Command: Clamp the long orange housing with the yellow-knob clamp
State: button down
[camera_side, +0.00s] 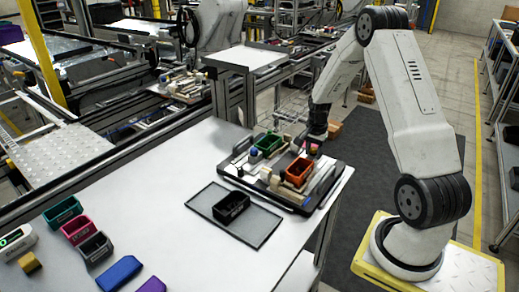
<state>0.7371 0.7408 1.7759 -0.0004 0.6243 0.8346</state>
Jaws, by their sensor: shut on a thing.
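A long orange housing (299,171), an open bin-like part, sits on the right side of the pallet fixture (233,162), between cream blocks. My gripper (314,143) points down at the back right of the pallet, just behind the orange housing. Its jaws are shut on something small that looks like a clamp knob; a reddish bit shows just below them. The jaws hide most of it, and I cannot tell its colour for sure. A pale yellowish knob (265,174) shows at the housing's left; it is too small to tell more.
A green housing (268,144) and a blue knob (254,153) are on the pallet's left side. A black bin (231,206) stands on a dark mat (262,228) in front. Several coloured bins and blocks lie at the table's lower left. The table's middle is clear.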

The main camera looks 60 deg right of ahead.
jog(key=shift+a, duration=0.75)
jog(key=shift+c, duration=2.2)
grip_release()
jog(key=shift+r, duration=4)
jog(key=shift+a, duration=0.1)
